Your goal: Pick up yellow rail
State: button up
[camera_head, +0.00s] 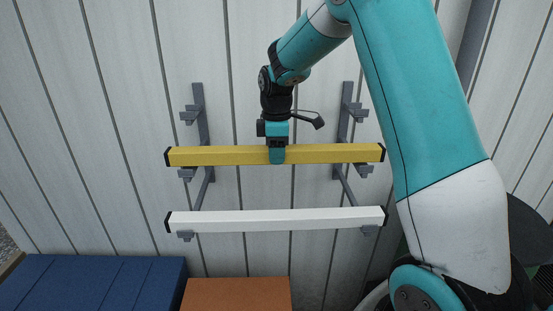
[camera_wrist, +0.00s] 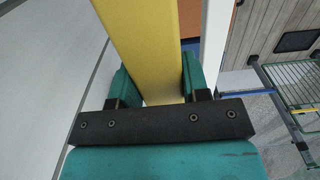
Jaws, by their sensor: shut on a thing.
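The yellow rail (camera_head: 220,155) is a long bar with black end caps. It lies level across the middle of the head view, at the upper-middle arms of two grey wall brackets. My gripper (camera_head: 277,155) is shut on the yellow rail near its middle, coming from above. In the wrist view the yellow rail (camera_wrist: 150,50) runs between the two teal fingers of my gripper (camera_wrist: 156,88), one on each side. Whether the rail still touches the brackets is hard to tell.
A white rail (camera_head: 280,220) lies below on the lower bracket arms. Grey brackets (camera_head: 203,125) (camera_head: 344,125) stand on a white panelled wall (camera_head: 120,110). A blue box (camera_head: 90,283) and an orange box (camera_head: 238,293) stand below. A wire rack (camera_wrist: 297,90) shows at the wrist view's right.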

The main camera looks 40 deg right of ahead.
notch_tip(320, 180, up, 18)
jog(key=b, duration=0.2)
jog(key=shift+s+r, duration=0.1)
jog(key=shift+s, duration=0.05)
